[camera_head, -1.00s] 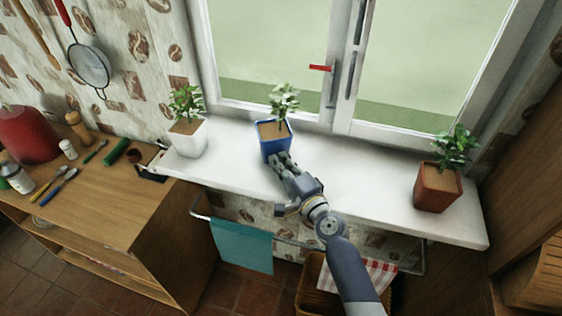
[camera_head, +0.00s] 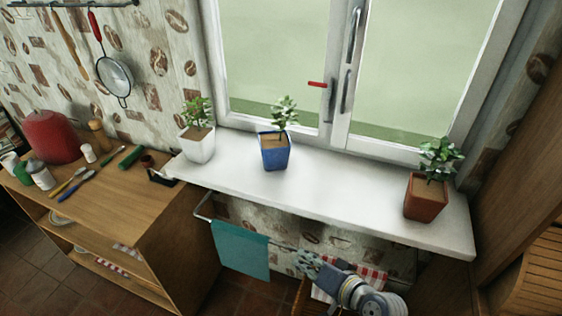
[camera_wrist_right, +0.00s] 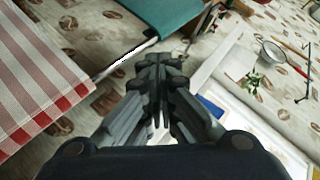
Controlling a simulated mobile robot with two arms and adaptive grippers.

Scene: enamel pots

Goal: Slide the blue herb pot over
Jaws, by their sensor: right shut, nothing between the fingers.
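The blue herb pot (camera_head: 275,156) stands upright on the white windowsill (camera_head: 330,188), left of its middle, with a green plant in it. In the right wrist view a piece of the blue pot (camera_wrist_right: 212,107) shows beside the fingers, mostly hidden. My right gripper (camera_head: 306,262) is below the sill's front edge, near the towel rail, apart from the pot. In the wrist view its fingers (camera_wrist_right: 158,75) are together with nothing between them. My left gripper is not in view.
A white pot (camera_head: 198,148) stands at the sill's left end and a terracotta pot (camera_head: 425,200) at its right. The sill between the blue and terracotta pots is clear. A teal towel (camera_head: 240,250) and a red-striped cloth (camera_head: 371,278) hang below. A wooden counter (camera_head: 120,205) is at left.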

